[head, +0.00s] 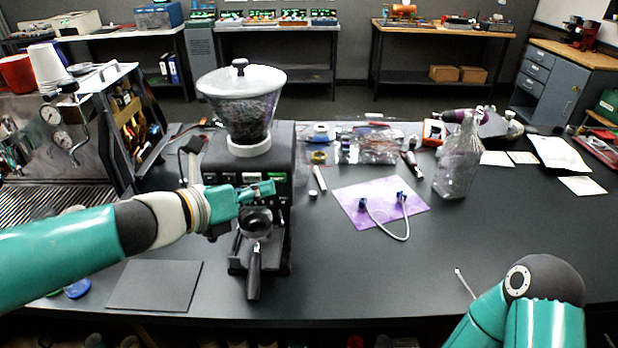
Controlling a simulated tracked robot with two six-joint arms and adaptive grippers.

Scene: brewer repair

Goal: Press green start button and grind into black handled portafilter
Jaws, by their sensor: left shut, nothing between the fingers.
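The black grinder (219,150) stands left of centre on the dark bench, with a clear bean hopper (247,115) on top. I cannot tell whether the tips touch the panel. My right arm shows at the bottom right, but its gripper is out of view.
A brewer (40,150) with gauges and stacked cups stands at the left. A black mat (155,285) lies left of the portafilter. The front right bench is mostly clear.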

